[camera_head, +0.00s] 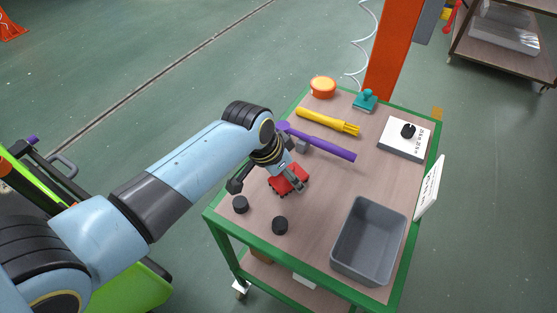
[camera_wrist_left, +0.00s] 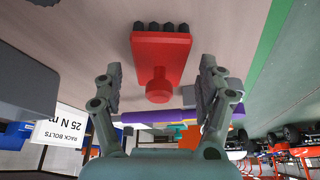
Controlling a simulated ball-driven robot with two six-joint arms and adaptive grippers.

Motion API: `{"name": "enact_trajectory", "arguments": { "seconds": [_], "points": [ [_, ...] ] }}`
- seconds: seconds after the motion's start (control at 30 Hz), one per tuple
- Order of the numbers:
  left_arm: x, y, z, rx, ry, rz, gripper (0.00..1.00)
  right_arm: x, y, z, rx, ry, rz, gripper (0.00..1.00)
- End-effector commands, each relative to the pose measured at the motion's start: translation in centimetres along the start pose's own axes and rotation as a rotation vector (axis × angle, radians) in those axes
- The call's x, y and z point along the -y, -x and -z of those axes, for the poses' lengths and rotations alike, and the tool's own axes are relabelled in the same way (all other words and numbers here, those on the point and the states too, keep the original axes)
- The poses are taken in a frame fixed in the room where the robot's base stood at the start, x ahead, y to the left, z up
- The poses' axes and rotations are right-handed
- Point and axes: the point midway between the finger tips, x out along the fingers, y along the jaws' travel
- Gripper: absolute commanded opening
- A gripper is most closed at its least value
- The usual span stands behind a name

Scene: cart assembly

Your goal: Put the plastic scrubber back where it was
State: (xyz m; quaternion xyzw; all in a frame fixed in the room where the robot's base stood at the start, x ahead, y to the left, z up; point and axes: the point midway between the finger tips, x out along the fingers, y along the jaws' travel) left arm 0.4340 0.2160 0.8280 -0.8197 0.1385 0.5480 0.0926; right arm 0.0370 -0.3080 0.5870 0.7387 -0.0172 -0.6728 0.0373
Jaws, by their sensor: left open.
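The red plastic scrubber (camera_head: 290,179), with a round knob and black bristles, is on the brown cart top (camera_head: 330,180), near its left side. It also shows in the left wrist view (camera_wrist_left: 158,57), knob towards me and dark bristles at the far end. My left gripper (camera_head: 289,184) is over it and hides part of it in the head view. In the left wrist view its fingers (camera_wrist_left: 160,82) are spread on either side of the knob, with gaps visible on both sides. My right gripper is not in view.
Two black knobs (camera_head: 280,225) lie in front of the scrubber. A purple tool (camera_head: 330,148) and a yellow tool (camera_head: 325,121) lie behind it. A grey bin (camera_head: 340,262) stands at the front right. An orange round item (camera_head: 322,86) and teal stamp (camera_head: 365,99) are at the back.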

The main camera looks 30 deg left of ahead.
Motion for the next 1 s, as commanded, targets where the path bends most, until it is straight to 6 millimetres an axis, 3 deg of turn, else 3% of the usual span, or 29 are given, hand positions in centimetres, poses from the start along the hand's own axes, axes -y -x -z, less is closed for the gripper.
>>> {"name": "enact_trajectory", "arguments": {
  "seconds": [0.2,0.43,0.63,1.0],
  "points": [
    [0.0,5.2,0.0,-0.002,-0.001,0.001,0.74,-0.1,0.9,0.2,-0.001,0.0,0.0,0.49],
    [0.0,9.3,0.0,-0.001,0.0,0.001,0.74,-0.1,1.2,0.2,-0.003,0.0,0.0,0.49],
    [0.0,10.7,0.0,-0.001,0.0,-0.001,0.74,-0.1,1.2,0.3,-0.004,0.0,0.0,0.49],
    [0.0,10.7,0.0,0.0,0.0,0.0,0.74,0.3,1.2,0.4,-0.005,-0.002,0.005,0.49]
  ]
}}
